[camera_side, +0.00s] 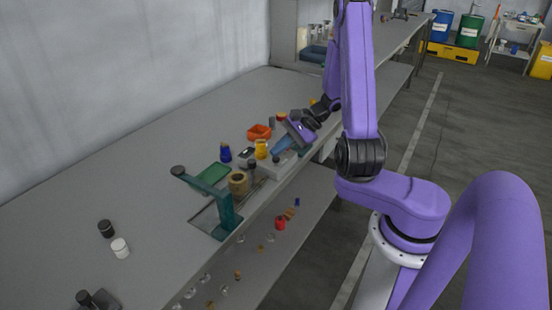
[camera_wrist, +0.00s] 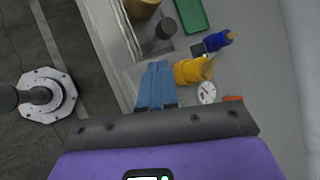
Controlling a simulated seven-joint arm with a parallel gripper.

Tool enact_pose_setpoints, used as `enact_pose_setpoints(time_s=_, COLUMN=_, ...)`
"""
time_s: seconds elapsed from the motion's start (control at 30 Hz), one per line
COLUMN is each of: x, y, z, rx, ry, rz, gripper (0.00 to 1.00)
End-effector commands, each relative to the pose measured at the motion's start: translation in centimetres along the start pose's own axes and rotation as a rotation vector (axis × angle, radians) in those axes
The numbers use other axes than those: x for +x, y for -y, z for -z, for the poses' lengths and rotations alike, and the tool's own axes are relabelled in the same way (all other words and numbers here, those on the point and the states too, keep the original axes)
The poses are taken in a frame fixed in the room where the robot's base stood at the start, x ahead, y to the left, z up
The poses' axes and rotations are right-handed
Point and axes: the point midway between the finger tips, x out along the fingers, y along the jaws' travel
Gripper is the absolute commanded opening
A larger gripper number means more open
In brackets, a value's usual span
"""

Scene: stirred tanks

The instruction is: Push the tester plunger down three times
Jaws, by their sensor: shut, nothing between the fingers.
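A light grey tester body (camera_side: 282,166) sits near the bench's front edge, partly hidden by my gripper. A dark round knob that looks like the plunger (camera_side: 251,168) stands upright at its left end; it also shows in the wrist view as a dark disc (camera_wrist: 166,28). A round white dial (camera_wrist: 207,92) lies right of my fingers in the wrist view. My gripper (camera_side: 277,150) has blue fingers, shut and empty, above the tester body. In the wrist view the fingertips (camera_wrist: 158,65) lie apart from the knob, which is ahead of them. Exact height above the tester cannot be told.
A yellow bottle (camera_side: 261,149), a blue bottle (camera_side: 225,153) and an orange bin (camera_side: 259,132) stand close behind the tester. A tan cylinder (camera_side: 238,183) and a teal stand (camera_side: 224,208) are to its left. A green tray (camera_side: 212,176) lies behind them. The bench's left part is mostly clear.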

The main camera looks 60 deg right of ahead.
Motion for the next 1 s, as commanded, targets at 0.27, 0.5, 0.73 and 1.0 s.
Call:
enact_pose_setpoints(time_s=0.27, x=0.00, y=0.01, z=0.01, rx=0.000, ry=-0.001, rz=0.000, gripper=0.00)
enact_pose_setpoints(time_s=0.5, x=0.13, y=-0.07, z=0.11, rx=0.000, ry=-0.001, rz=0.001, gripper=0.00)
enact_pose_setpoints(time_s=0.73, x=0.29, y=-0.18, z=0.23, rx=-0.001, ry=0.000, rz=0.001, gripper=0.00)
enact_pose_setpoints(time_s=1.0, x=0.50, y=-0.34, z=0.37, rx=0.000, ry=0.000, rz=0.000, gripper=0.00)
